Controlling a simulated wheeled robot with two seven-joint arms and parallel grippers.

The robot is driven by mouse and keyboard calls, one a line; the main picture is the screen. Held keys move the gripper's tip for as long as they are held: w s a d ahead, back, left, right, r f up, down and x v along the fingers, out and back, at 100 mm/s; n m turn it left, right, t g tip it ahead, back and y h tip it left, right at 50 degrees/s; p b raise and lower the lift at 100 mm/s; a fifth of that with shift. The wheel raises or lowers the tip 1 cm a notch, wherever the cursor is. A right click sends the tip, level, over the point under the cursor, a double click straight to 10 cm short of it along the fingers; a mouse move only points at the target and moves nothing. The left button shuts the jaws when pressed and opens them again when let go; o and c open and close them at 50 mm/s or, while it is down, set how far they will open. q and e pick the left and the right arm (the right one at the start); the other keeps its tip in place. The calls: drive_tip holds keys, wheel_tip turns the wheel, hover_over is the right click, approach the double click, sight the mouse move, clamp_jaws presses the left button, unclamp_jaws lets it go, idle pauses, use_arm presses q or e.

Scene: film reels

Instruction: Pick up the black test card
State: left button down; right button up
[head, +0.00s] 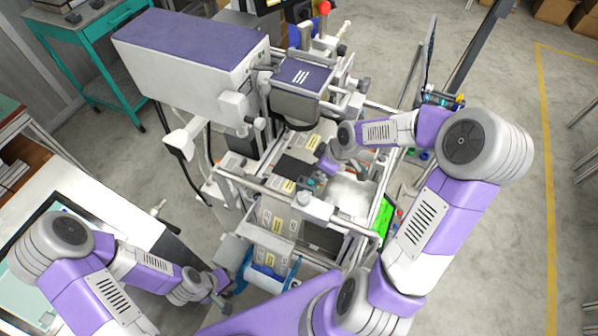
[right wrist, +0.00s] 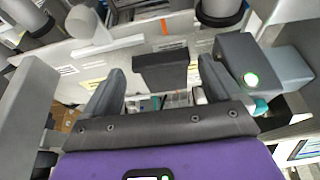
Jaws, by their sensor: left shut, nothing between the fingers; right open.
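In the right wrist view, a small black block-like piece (right wrist: 160,70), which looks like the black test card, shows between the two fingers of my right gripper (right wrist: 160,85). The fingers are spread, with a visible gap on each side of it. In the head view, my right gripper (head: 326,166) is over the middle of the machine, partly hidden by its own wrist. I cannot clearly pick out the card there. My left gripper (head: 222,286) is shut and empty at the lower left, beside the machine's front end.
The machine (head: 190,60) has a large purple-topped housing, rails and labelled plates. A green screen (head: 383,218) stands at its right side. A teal cart (head: 90,38) stands at upper left.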

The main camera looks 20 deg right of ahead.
sight(294, 168)
drive_tip(key=b+x, duration=0.1)
drive_tip(key=x, duration=0.2)
drive_tip(key=shift+w+f, duration=0.1)
drive_tip(key=shift+f, duration=0.2)
drive_tip(key=c, duration=0.7)
drive_tip(key=shift+r, duration=0.2)
